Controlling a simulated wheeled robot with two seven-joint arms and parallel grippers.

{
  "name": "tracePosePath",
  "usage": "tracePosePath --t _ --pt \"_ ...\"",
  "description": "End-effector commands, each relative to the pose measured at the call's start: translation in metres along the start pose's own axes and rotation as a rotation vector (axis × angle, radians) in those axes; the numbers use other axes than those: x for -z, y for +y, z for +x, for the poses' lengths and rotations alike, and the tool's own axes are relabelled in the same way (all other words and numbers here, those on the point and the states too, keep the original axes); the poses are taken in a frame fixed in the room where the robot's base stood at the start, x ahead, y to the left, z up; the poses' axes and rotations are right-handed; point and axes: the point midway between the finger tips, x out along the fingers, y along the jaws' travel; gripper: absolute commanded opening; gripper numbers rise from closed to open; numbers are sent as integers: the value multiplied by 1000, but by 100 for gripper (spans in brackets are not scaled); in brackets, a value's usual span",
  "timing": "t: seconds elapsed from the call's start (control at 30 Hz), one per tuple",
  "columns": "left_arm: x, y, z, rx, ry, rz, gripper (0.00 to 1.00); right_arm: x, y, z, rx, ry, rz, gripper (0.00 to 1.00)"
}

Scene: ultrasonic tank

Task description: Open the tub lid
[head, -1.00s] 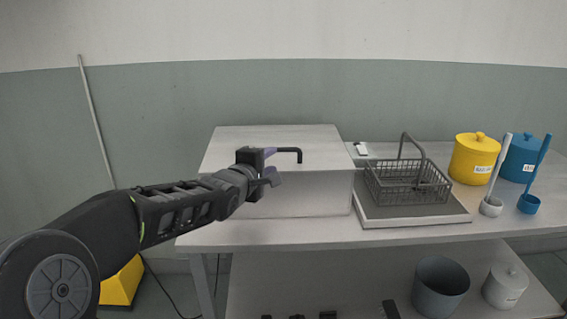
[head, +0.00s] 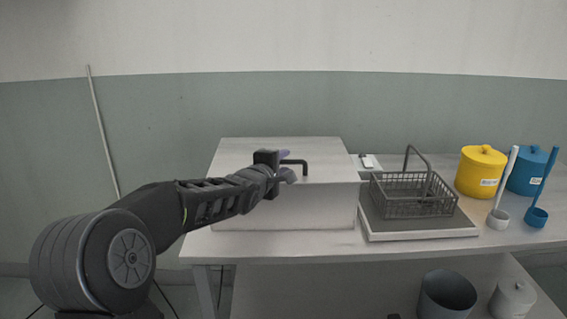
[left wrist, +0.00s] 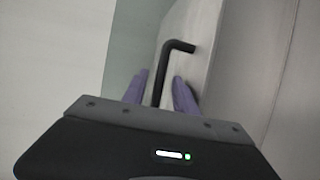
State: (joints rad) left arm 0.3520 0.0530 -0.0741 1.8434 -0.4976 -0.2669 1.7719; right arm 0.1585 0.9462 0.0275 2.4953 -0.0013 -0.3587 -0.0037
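The tub is a white box (head: 330,207) on the table, with a flat pale lid (head: 240,160) lying shut on top. A black bar handle (head: 305,165) stands at the lid's front; it also shows in the left wrist view (left wrist: 176,47). My left gripper (head: 288,165) is at the handle's left part. In the left wrist view its two purple fingers (left wrist: 157,95) are apart, with the handle bar running between them. I see a gap between the bar and the right finger. My right gripper is in neither view.
A dark wire basket (head: 412,192) stands on a grey-topped tray (head: 425,231) right of the tub. Yellow (head: 480,172) and blue (head: 527,172) lidded pots stand farther right, with a white ladle (head: 505,185) and a blue ladle (head: 545,185). A grey bin (head: 447,293) is below.

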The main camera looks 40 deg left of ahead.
Motion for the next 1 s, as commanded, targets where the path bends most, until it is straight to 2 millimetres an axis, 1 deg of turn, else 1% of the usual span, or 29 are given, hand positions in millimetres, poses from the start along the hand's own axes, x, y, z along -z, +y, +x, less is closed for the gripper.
tracePosePath --t 0.1,0.37,0.77,1.0 --pt "0 0 7 0 -1 0 34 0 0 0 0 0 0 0" --pt "0 0 7 0 -1 0 33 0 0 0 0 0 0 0" --pt "0 0 7 0 0 0 1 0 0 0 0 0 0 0" --pt "0 0 7 0 0 0 0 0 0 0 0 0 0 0"
